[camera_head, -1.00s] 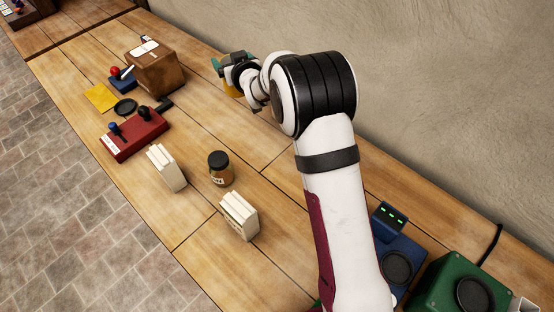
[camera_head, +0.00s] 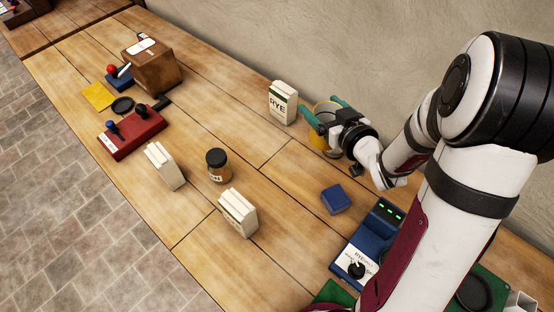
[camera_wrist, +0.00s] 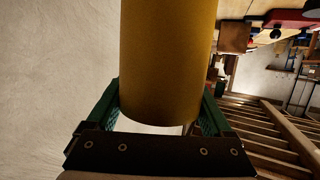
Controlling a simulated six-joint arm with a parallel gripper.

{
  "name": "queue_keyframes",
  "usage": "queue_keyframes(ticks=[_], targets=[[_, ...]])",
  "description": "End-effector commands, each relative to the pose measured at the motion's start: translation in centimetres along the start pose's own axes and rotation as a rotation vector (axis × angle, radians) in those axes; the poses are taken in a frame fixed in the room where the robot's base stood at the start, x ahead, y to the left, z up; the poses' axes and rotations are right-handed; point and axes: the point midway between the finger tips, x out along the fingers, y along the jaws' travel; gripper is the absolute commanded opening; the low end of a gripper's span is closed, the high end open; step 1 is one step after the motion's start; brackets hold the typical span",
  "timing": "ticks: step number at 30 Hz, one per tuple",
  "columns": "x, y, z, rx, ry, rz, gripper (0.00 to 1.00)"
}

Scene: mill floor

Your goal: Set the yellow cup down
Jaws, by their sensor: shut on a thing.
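The yellow cup (camera_head: 317,139) is at the wall side of the bench, to the right of a white RYE packet, partly hidden behind my gripper (camera_head: 325,112). My gripper's green fingers are shut on the cup, one on each side. In the wrist view the cup (camera_wrist: 168,60) fills the upper middle between the fingers (camera_wrist: 160,112). Whether its base touches the wood or hangs just above it, I cannot tell.
The RYE packet (camera_head: 282,102) stands close to the cup. A blue block (camera_head: 335,199) and a blue device (camera_head: 355,262) are nearer. A dark-lidded jar (camera_head: 218,166), two pale packets (camera_head: 164,166) (camera_head: 238,213) and a red box (camera_head: 133,135) stand left. Wood between is clear.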

Motion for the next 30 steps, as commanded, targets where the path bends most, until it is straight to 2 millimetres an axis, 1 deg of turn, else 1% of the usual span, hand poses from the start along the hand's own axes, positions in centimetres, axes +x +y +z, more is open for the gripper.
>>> queue_keyframes(ticks=[4,8,11,15,18,21,23,27,30], targets=[[0.7,0.0,2.1,0.001,-0.002,-0.001,0.00],[1.2,-0.1,3.3,-0.001,0.000,-0.001,0.00],[2.6,-1.5,4.2,-0.001,-0.001,-0.006,0.00],[6.1,-5.0,5.9,-0.003,-0.002,-0.008,0.00],[8.3,-7.2,7.0,-0.004,-0.002,-0.006,0.00],[9.8,-8.5,7.6,-0.004,0.001,-0.002,0.00],[10.2,-8.9,8.0,-0.003,0.000,0.000,0.00],[11.2,-9.0,10.6,-0.001,-0.003,0.002,0.00],[11.6,-9.0,11.7,-0.002,0.000,0.002,0.00]])
